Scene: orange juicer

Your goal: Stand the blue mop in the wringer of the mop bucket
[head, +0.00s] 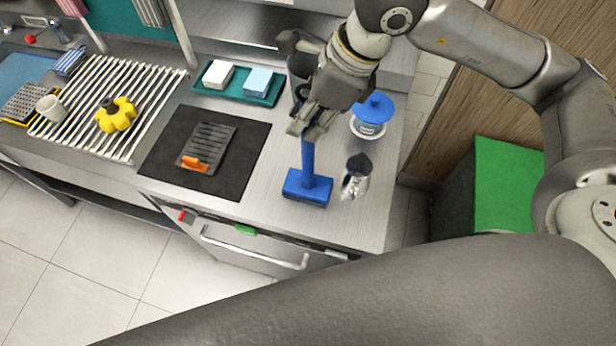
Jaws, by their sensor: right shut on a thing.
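The blue mop (308,160) has a short upright handle and a wide, blocky blue head. Its head is low over the counter near the front edge; I cannot tell whether it touches. My right gripper (307,130) points down and is shut on the top of the mop handle. A dark grey container (300,68) stands behind the gripper, partly hidden by it. I cannot tell whether it is the mop bucket, and no wringer is clearly visible. My left gripper is not in view.
A blue-lidded white jar (369,116) and a shiny metal jug (356,177) stand right of the mop. A black mat (165,165) with a grey slotted tool lies left. A teal tray (237,91) holds two blocks.

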